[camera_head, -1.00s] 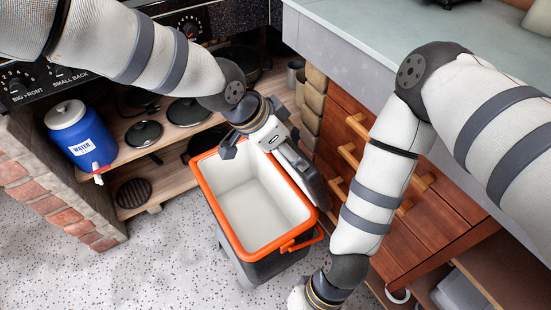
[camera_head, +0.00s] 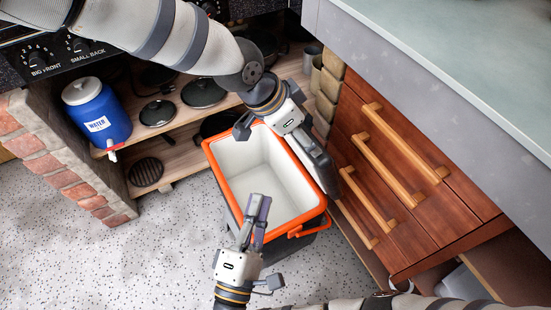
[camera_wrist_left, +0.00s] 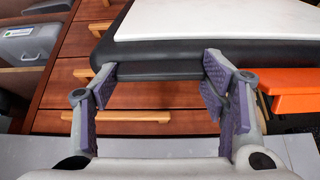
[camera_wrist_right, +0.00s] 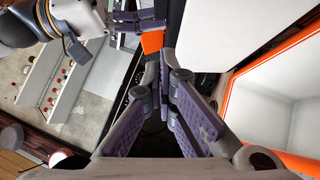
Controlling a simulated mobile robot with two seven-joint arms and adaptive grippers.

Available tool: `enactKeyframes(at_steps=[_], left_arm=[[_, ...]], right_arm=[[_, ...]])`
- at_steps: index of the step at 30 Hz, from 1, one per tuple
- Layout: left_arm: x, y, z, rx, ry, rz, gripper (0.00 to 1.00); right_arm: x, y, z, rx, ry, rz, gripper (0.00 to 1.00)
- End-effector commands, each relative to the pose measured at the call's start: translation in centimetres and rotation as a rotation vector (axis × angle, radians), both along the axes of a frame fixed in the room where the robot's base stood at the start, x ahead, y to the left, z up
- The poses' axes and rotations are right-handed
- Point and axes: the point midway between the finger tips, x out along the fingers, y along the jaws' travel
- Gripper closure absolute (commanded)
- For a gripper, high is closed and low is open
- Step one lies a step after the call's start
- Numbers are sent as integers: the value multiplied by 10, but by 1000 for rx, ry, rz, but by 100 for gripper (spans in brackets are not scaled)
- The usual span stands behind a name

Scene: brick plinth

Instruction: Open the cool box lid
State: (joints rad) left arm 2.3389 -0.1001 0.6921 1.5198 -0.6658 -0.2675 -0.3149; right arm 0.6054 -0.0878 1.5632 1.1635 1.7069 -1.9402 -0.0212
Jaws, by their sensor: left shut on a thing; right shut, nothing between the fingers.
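The cool box (camera_head: 225,186) stands on the floor, its orange rim and empty pale inside in plain view. Its lid (camera_head: 318,166) is swung up along the box's right side, seen nearly edge-on. In the left wrist view the lid (camera_wrist_left: 205,22) shows a white panel with a dark edge. My left gripper (camera_head: 298,130) is at the lid, shut on its edge; its fingertips are partly hidden in the head view. My right gripper (camera_head: 261,203) is shut and empty over the box's near rim. The open box also shows in the right wrist view (camera_wrist_right: 228,105).
Wooden drawers with bar handles (camera_head: 385,165) stand close to the right of the lid. Shelves with pans (camera_head: 203,93) and a blue water jug (camera_head: 98,115) are behind and to the left. The speckled floor (camera_head: 165,245) is clear at the front left.

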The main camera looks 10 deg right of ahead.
Motion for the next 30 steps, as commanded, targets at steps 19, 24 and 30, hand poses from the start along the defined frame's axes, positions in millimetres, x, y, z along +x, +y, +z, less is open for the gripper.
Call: enactKeyframes(at_steps=[19,24,30], left_arm=[[2,-1,3,-4,-9,0,84],[2,-1,3,-4,-8,0,84],[2,-1,3,-4,-7,1,84]], right_arm=[[96,-60,35,0,-6,3,100],[99,-69,39,1,-6,4,100],[99,-70,39,0,-6,4,100]])
